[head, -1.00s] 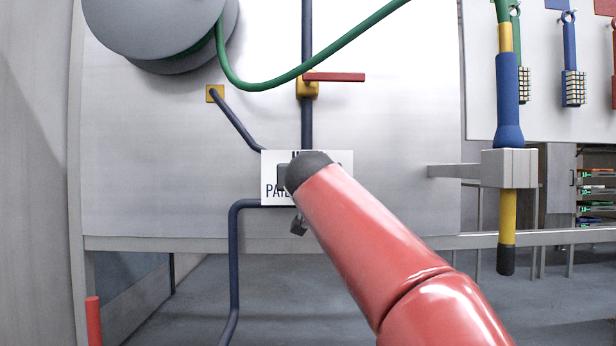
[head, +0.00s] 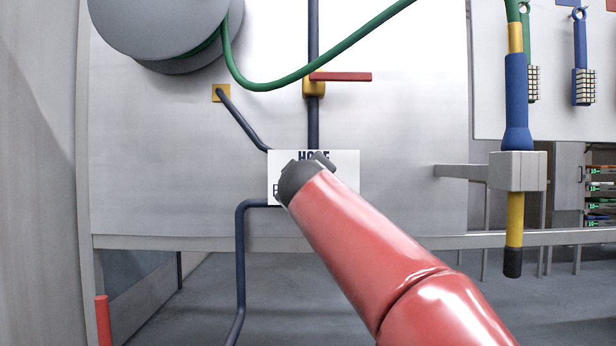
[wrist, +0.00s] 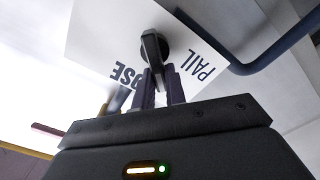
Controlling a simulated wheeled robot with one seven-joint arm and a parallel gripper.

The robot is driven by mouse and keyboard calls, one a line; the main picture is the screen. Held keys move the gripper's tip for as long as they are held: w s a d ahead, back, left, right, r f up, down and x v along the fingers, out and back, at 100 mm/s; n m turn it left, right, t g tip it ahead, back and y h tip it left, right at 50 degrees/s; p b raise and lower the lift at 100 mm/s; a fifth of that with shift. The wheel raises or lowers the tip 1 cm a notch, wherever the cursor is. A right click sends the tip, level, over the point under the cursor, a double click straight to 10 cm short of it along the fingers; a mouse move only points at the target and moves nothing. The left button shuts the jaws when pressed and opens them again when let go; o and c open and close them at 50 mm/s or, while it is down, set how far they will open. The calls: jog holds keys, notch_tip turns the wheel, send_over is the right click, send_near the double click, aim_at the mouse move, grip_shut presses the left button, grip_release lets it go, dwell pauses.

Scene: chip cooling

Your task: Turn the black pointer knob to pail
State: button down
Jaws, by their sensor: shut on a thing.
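The black pointer knob (wrist: 152,47) stands on a white label plate (wrist: 95,35) in the wrist view. My gripper (wrist: 160,82) is shut on the knob's bar, with one dark finger on each side. The bar lies between the printed words HOSE and PAIL; its pointing end is hard to tell between the fingers. In the head view the label plate (head: 346,188) shows HOSE at its top, and my arm covers most of PAIL. The knob and fingertips are hidden there behind my red arm and its dark end.
A dark blue pipe (head: 241,265) bends down left of the plate. Above are a yellow valve with a red lever (head: 340,76) and a green hose (head: 310,68). A grey bracket (head: 517,170) holds a blue and yellow wand at the right.

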jog(key=shift+a+f+n+p, duration=0.1)
jog(key=shift+f+n+p, duration=0.15)
jog(key=shift+n, duration=1.15)
jog(key=shift+a+f+n+p, duration=0.2)
jog(key=shift+f+n, duration=0.15)
jog(key=shift+n, duration=1.05)
jog(key=shift+a+f+n+p, duration=0.1)
jog(key=shift+f+n+p, duration=0.15)
jog(key=shift+n, duration=1.15)
jog(key=shift+f, duration=0.1)
jog(key=c, duration=1.5)
grip_release()
jog(key=shift+o, duration=0.3)
jog(key=s+b, duration=0.1)
jog(key=s, duration=0.6)
jog(key=shift+s+b, duration=0.3)
jog(key=shift+s, duration=0.05)
